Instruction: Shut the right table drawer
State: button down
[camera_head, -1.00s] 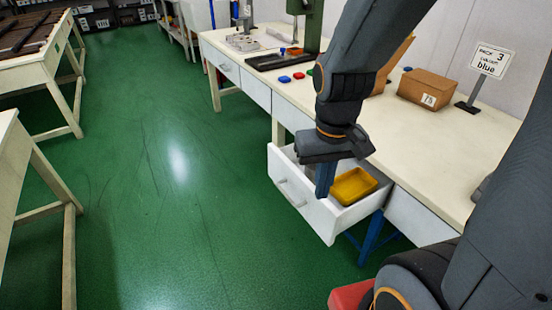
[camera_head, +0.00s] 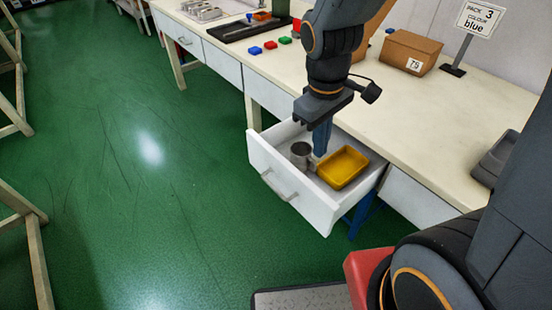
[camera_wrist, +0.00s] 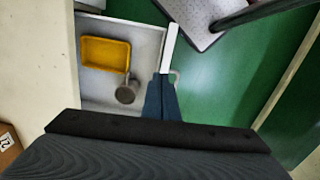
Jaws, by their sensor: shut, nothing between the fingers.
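The right table drawer (camera_head: 297,203) stands pulled out from the white table, with a metal bar handle (camera_head: 279,187) on its front. A yellow tray (camera_head: 343,168) and a grey metal cup (camera_head: 300,153) are inside it. The wrist view also shows the drawer (camera_wrist: 148,38), the yellow tray (camera_wrist: 104,54) and the cup (camera_wrist: 127,92). My gripper (camera_head: 320,150) is shut and empty, pointing down over the drawer. In the wrist view its fingers (camera_wrist: 162,84) overlap the drawer's front panel near the handle. I cannot tell whether they touch it.
The tabletop (camera_head: 385,125) holds a cardboard box (camera_head: 409,52), a sign (camera_head: 478,22) and small blue, red and green pieces. Another drawer front (camera_head: 222,62) farther along looks closed. Green floor (camera_head: 150,200) is open in front of the drawer.

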jog(key=w+a+f+n+t+h+b, duration=0.1)
jog(key=w+a+f+n, duration=0.2)
jog(key=a+n, duration=0.55)
jog(key=w+a+f+n+h+b, duration=0.1)
jog(key=w+a+f+n, duration=0.2)
jog(key=a+n, duration=0.55)
jog(key=x, duration=0.3)
jog(key=w+d+x, duration=0.1)
jog(key=x, duration=0.3)
jog(key=w+x, duration=0.1)
jog(key=x, duration=0.2)
jog(key=shift+d, duration=0.4)
jog(key=shift+w+d+y, duration=0.3)
jog(key=shift+w+d, duration=0.2)
jog(key=shift+d, duration=0.1)
